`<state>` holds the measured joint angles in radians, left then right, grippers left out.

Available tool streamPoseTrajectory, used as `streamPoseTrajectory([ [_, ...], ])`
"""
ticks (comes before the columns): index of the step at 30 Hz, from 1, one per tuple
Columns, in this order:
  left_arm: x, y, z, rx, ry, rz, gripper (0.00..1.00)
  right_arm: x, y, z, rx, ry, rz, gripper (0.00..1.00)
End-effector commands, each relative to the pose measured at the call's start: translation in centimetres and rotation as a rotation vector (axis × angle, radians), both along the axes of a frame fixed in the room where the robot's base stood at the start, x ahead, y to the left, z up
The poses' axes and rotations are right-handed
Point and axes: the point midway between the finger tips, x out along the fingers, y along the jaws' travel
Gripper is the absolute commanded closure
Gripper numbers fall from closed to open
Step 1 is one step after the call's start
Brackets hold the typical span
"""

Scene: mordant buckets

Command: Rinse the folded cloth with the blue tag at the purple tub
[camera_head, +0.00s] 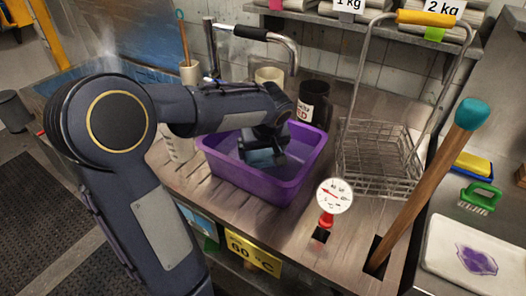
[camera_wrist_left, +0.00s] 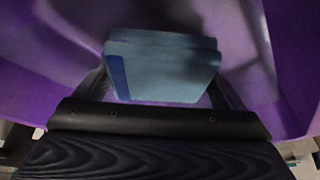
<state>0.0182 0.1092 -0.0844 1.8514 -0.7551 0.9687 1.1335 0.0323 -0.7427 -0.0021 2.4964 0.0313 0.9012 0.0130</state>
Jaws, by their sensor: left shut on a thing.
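The purple tub (camera_head: 262,183) stands on the wooden counter in the head view, and its purple walls fill much of the left wrist view (camera_wrist_left: 40,85). My left gripper (camera_head: 265,155) reaches down into the tub and is shut on the folded cloth (camera_head: 258,158). In the left wrist view the cloth (camera_wrist_left: 165,68) is a grey-blue block between the fingers, with a darker blue strip (camera_wrist_left: 118,77), likely its tag, at its left edge. Whether the cloth touches water or the tub floor is unclear. My right gripper is not in view.
A wire basket (camera_head: 378,160) with a yellow-gripped handle stands right of the tub. A dial gauge (camera_head: 334,197) and a teal-topped wooden lever (camera_head: 425,185) rise in front. Folded cloths (camera_head: 385,8) lie on the shelf.

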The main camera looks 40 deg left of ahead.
Motion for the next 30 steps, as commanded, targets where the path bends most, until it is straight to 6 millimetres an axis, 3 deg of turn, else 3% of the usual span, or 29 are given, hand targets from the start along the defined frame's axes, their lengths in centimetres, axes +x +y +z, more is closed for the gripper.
streamPoseTrajectory([
  [30, 0.0, 0.0, 9.5, 0.0, -0.002, -0.001, 0.39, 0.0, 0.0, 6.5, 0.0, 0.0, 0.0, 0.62],
])
